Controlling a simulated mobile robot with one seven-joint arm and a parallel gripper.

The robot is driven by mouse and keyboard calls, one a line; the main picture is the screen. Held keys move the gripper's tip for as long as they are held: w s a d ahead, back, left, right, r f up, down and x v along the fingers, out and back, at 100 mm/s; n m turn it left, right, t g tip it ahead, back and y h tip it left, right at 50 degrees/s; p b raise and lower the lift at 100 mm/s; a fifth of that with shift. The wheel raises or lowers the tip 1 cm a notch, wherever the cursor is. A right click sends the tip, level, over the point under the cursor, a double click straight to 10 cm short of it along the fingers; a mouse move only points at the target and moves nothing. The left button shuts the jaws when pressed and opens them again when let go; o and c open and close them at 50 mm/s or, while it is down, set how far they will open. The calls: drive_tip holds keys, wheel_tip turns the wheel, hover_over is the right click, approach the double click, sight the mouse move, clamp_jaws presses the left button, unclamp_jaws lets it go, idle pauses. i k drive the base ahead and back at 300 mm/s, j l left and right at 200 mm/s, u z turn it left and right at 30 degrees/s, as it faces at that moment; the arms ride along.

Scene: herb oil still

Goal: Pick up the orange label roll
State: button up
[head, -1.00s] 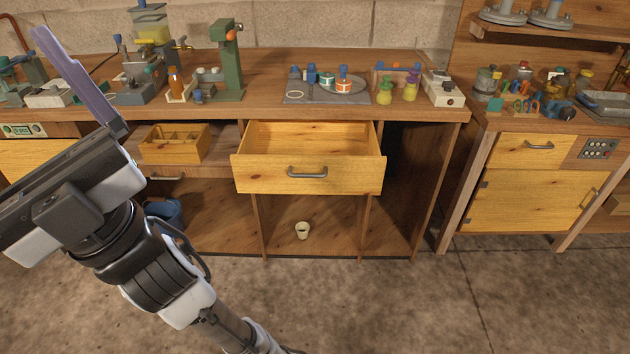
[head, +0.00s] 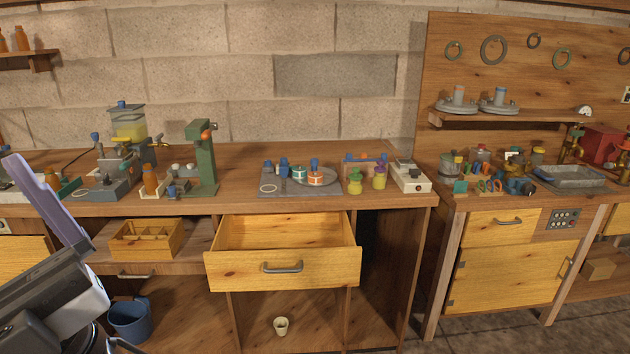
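The orange label roll (head: 315,179) is a small orange and white roll with a blue-topped piece above it. It sits on a grey plate (head: 272,178) on the bench, just right of a teal roll (head: 299,172). My gripper (head: 48,196) is at the left edge of the head view, far left of the roll and nearer to me. Only one long purple finger shows clearly, so its opening cannot be judged. I see nothing held in it.
An open, empty-looking drawer (head: 283,268) juts out below the roll. A green press (head: 202,160) stands left of the plate; yellow-green jars (head: 355,183) and a white box (head: 411,177) stand right. A cup (head: 281,326) lies low under the drawer.

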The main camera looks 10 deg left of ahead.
sight(317, 180)
drive_tip(key=i+j+u, duration=0.45)
drive_tip(key=i+j, duration=1.05)
drive_tip(key=i+l, duration=0.7)
drive_tip(key=l, duration=0.25)
